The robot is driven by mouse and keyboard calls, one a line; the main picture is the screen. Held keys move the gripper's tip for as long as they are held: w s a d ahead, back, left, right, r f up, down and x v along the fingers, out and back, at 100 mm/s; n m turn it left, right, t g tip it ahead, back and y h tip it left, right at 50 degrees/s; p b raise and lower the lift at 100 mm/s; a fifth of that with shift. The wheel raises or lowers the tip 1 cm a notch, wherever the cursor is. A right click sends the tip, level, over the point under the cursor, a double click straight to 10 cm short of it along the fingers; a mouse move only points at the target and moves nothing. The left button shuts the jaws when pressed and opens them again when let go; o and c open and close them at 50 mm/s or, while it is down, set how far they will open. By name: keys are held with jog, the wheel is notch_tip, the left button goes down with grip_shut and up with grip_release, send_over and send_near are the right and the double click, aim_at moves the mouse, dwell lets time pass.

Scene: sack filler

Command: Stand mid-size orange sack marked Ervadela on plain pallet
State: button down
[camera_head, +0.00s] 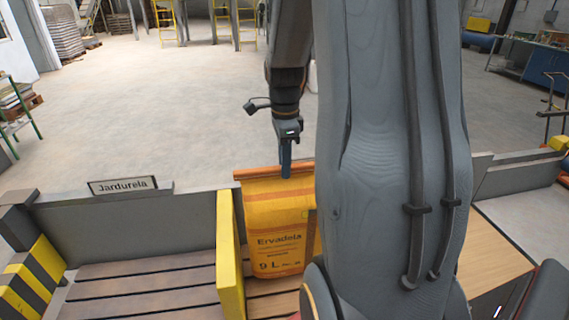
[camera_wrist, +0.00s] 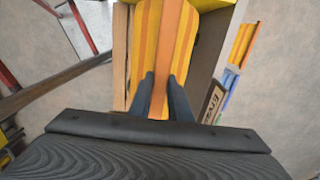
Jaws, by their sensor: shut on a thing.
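The orange sack (camera_head: 278,225) stands upright in the head view, with "Ervadela" and "9 L" on its front. My gripper (camera_head: 286,168) is above it and is shut on its folded top edge. In the wrist view the two fingers (camera_wrist: 163,85) pinch the top of the striped orange sack (camera_wrist: 150,30). The sack is just right of a yellow divider (camera_head: 230,255), above wooden slats (camera_head: 270,305). I cannot tell whether its base touches them. My arm hides its right side. I cannot tell which surface is the plain pallet.
A slatted bay (camera_head: 140,290) lies left of the divider, behind it a grey wall with a "Jardurela" sign (camera_head: 122,185). A plain wooden surface (camera_head: 490,250) lies to the right. Open floor lies beyond.

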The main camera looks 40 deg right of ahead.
aim_at(285, 183)
jog(key=shift+f+b, duration=1.95)
jog(key=shift+f, duration=1.15)
jog(key=c, duration=1.6)
grip_release()
jog(key=shift+o, duration=0.2)
jog(key=shift+r+b, duration=0.9)
jog(key=shift+r, duration=3.05)
